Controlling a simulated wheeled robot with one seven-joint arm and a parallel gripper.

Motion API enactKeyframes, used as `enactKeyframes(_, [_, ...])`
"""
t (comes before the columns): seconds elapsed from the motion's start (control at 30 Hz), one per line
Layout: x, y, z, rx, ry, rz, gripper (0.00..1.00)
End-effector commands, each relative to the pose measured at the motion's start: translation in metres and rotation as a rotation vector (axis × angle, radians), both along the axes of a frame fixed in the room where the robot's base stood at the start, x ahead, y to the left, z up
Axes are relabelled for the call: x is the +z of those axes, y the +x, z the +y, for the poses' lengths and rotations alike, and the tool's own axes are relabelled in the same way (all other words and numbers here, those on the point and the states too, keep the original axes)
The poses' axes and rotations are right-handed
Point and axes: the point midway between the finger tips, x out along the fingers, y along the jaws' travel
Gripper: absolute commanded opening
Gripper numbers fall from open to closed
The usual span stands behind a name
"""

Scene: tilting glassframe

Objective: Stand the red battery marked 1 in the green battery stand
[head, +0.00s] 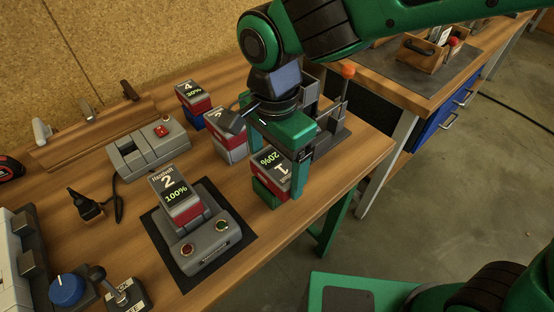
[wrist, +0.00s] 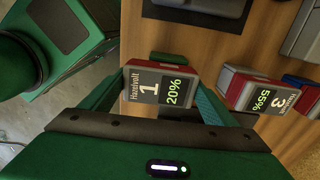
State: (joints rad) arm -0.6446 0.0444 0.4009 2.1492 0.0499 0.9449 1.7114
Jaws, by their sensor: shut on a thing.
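The red battery marked 1 (head: 271,172) has a grey top face reading 20%; it also shows in the wrist view (wrist: 160,87). My gripper (head: 277,163) is shut on it from above, with one green finger on each side; the fingers show in the wrist view too (wrist: 158,92). The green battery stand (head: 266,194) is directly below the battery in the head view, mostly hidden by it. In the wrist view a strip of the stand (wrist: 172,57) shows past the battery's far edge. I cannot tell whether the battery is seated in the stand or just above it.
Battery 2 (head: 175,199) stands in a grey charger on a black mat (head: 232,254). Battery 3 (head: 229,148) and battery 4 (head: 193,96) stand behind my gripper. A grey rack (head: 333,131) is close at the right. The table's front edge is near the stand.

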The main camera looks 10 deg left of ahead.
Motion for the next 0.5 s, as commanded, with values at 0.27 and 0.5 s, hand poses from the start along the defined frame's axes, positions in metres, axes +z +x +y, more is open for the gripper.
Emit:
enactKeyframes(0.27, [-0.0059, -0.0001, 0.0, 0.0, 0.0, 0.0, 0.54])
enactKeyframes(0.5, [-0.009, -0.0001, 0.0, 0.001, 0.0, 0.0, 0.95])
